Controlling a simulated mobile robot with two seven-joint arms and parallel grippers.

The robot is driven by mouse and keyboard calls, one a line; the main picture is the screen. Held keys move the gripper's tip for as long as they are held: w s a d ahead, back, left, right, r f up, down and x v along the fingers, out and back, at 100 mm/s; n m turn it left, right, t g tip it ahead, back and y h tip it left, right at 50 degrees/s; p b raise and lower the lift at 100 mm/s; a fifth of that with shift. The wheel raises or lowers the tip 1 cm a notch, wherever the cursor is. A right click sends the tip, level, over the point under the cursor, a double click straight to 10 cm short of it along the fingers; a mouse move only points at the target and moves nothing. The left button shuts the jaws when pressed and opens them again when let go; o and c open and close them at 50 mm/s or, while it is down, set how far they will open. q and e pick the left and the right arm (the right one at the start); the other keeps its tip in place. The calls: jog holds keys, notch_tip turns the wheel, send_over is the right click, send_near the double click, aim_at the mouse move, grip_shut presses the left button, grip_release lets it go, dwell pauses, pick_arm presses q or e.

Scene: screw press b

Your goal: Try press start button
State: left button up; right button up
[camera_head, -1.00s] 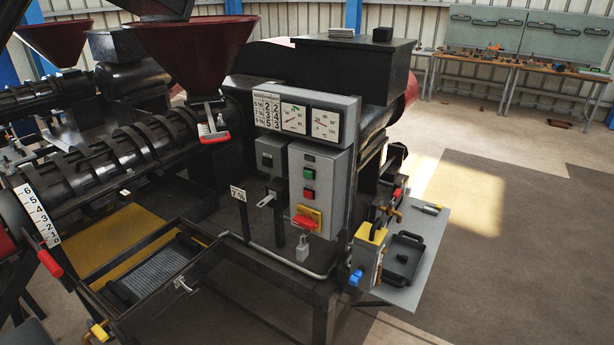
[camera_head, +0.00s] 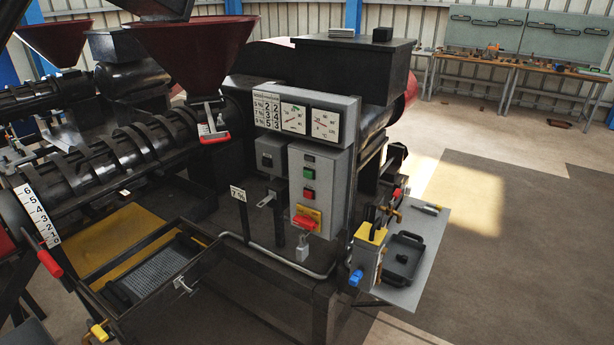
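The press control box (camera_head: 321,165) is a grey panel on the front of the black screw press. A green button (camera_head: 309,173) sits on it, with a red button (camera_head: 308,194) just below. Under them is a red rotary handle on a yellow plate (camera_head: 307,217). A padlock (camera_head: 302,253) hangs below the handle, but I cannot tell whether it locks it. Neither of my grippers is in view.
A gauge panel (camera_head: 306,118) is above the box. A grey side shelf (camera_head: 430,252) holds a black tray (camera_head: 404,257) and a yellow-topped device (camera_head: 369,247). A mesh tray (camera_head: 162,269) is at lower left. Open floor (camera_head: 500,270) lies to the right.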

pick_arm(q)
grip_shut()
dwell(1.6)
